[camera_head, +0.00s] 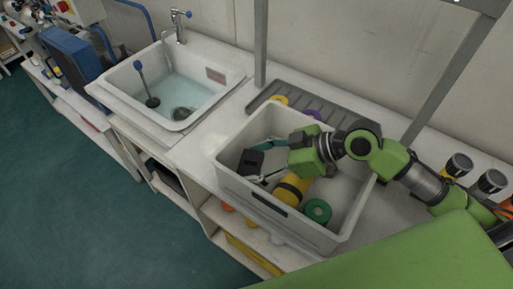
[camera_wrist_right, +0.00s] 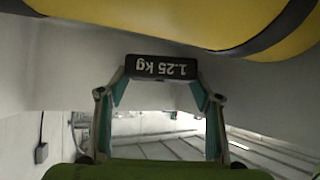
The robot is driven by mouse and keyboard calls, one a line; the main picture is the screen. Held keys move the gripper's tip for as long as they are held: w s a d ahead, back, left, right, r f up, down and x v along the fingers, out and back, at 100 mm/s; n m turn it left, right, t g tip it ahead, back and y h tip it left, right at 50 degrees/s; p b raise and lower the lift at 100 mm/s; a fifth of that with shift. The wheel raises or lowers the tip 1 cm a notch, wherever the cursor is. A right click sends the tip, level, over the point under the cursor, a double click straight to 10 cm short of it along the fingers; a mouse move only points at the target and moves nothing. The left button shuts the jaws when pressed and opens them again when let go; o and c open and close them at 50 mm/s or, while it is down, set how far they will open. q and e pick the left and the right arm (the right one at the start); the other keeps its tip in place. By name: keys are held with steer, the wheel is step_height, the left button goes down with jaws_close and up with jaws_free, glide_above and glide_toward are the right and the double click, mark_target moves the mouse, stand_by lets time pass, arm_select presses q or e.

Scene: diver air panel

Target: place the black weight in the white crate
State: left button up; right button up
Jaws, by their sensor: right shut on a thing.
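My right gripper (camera_head: 262,162) is shut on the black weight (camera_head: 250,161). In the right wrist view the fingertips (camera_wrist_right: 162,80) pinch the black weight (camera_wrist_right: 162,67), marked "1.25 kg" and upside down there. The white crate (camera_head: 237,194) stands on the counter. In the head view the weight and fingers lie within the crate's outline, toward its left end. I cannot tell whether the weight touches the crate floor. My left gripper is not in view.
The crate also holds a yellow cylinder with a black band (camera_head: 294,188) and a green ring (camera_head: 318,210). The cylinder shows close by in the wrist view (camera_wrist_right: 150,18). A water-filled sink (camera_head: 190,92) is to the left. A grey ribbed drainer (camera_head: 335,112) lies behind.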

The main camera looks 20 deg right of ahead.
mark_target(256, 171)
steer(key=shift+w+f, duration=0.1)
steer(key=shift+f, duration=1.65)
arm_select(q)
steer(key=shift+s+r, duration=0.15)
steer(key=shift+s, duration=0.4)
arm_select(e)
steer(key=shift+f, duration=0.25)
steer(key=shift+f, duration=0.1)
steer(key=o, duration=1.8)
steer(key=shift+f, duration=0.2)
